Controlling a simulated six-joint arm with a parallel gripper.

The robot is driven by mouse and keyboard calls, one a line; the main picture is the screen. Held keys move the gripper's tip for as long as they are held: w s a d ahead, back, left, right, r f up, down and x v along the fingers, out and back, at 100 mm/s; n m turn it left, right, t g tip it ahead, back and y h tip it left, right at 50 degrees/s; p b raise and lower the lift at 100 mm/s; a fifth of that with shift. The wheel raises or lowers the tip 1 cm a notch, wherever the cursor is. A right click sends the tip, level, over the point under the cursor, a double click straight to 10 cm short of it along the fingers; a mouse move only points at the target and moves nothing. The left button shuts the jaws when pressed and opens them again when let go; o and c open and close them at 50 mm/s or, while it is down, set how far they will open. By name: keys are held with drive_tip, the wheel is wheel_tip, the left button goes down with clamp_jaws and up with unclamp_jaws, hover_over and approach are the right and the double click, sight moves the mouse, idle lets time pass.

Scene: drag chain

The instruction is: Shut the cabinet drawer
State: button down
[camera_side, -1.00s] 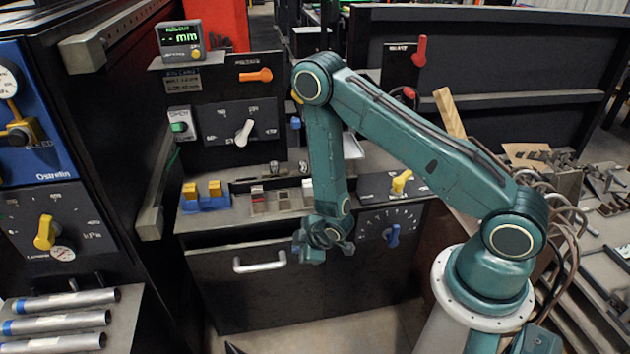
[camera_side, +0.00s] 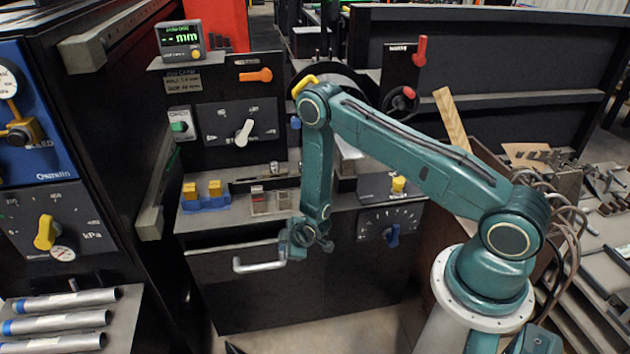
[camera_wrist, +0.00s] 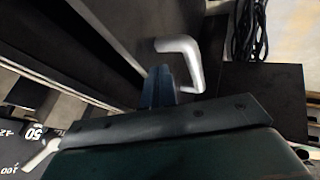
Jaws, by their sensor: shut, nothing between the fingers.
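The drawer (camera_side: 225,285) is a wide dark front under the grey worktop. A dark gap shows between its top edge and the worktop, so it appears to stand out a little. Its silver bar handle (camera_side: 258,265) is on the front's upper part; in the wrist view the handle (camera_wrist: 188,60) curves just beyond my fingers. My gripper (camera_side: 288,250) is shut and empty, at the right end of the handle and in front of the drawer. In the wrist view my gripper (camera_wrist: 158,86) points at the drawer front; I cannot tell whether it touches handle or front.
The worktop (camera_side: 235,218) carries yellow-and-blue blocks (camera_side: 205,193) and small switches. Metal tubes (camera_side: 60,323) lie at lower left. The floor before the drawer (camera_side: 350,330) is clear.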

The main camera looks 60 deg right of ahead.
drive_tip(key=shift+w+d, duration=0.2)
drive_tip(key=shift+w, duration=0.05)
drive_tip(key=shift+w+d, duration=0.85)
drive_tip(key=shift+d, duration=0.1)
drive_tip(key=shift+a, duration=0.1)
drive_tip(key=shift+s+a, duration=0.3)
drive_tip(key=shift+s, duration=0.05)
drive_tip(key=s+a+f+v, duration=0.1)
drive_tip(key=a+v, duration=0.1)
drive_tip(key=v, duration=0.9)
drive_tip(key=shift+s, duration=0.25)
drive_tip(key=shift+a+r, duration=0.1)
